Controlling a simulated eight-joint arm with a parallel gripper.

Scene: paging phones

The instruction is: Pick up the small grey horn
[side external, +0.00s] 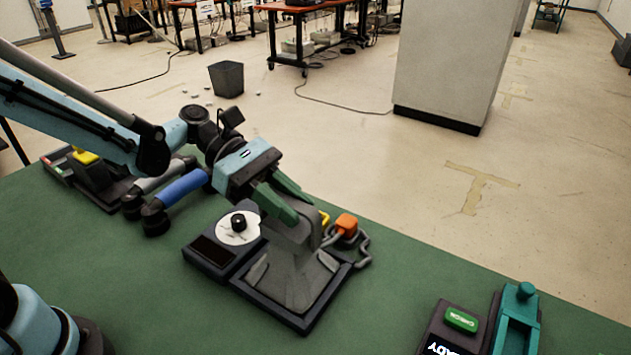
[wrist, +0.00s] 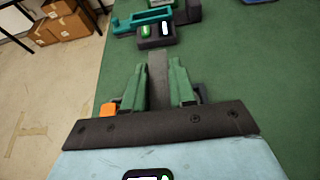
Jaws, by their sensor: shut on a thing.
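My gripper (side external: 296,208) has two green fingers and reaches down from the left over a dark device on the green table. The fingers are shut on a grey piece, which I take to be the small grey horn (side external: 301,238). In the wrist view the horn (wrist: 157,72) shows as a grey strip between the two fingertips (wrist: 159,88). Below it is the dark-framed base (side external: 305,322) with grey panels. I cannot tell whether the horn touches the base. The fingers hide part of the horn.
A white dial with a black knob (side external: 239,223) sits at the base's left. A teal holder (side external: 517,325) and a box with a green button (side external: 461,319) stand front right. Open table lies between.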

